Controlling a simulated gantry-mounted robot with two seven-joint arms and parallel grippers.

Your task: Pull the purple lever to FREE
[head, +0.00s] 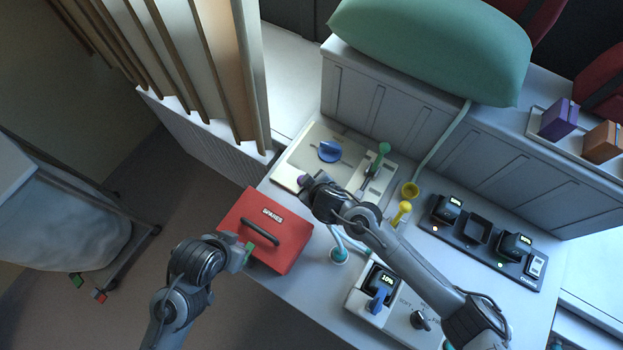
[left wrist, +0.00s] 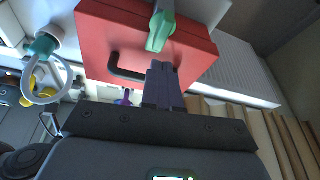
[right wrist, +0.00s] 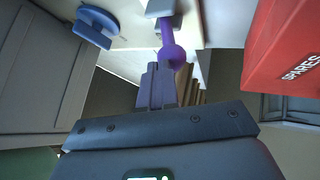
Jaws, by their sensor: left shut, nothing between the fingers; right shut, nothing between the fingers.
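The purple lever (right wrist: 172,54) has a round ball knob on a thin purple stem that comes out of a grey block. In the head view only its knob (head: 303,180) shows, at the left of the pale panel, partly behind my right arm. My right gripper (right wrist: 157,85) is shut and empty, its fingertips close to the knob; I cannot tell whether they touch. It also shows in the head view (head: 314,184). My left gripper (left wrist: 162,78) is shut and empty beside the red box. No FREE label is readable.
The red SPARES box (head: 280,253) with a black handle and green latch (left wrist: 160,30) stands left of the right arm. A blue knob (head: 329,152), green-handled lever (head: 383,150) and yellow plunger (head: 402,212) stand nearby. The bench edge is at the left.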

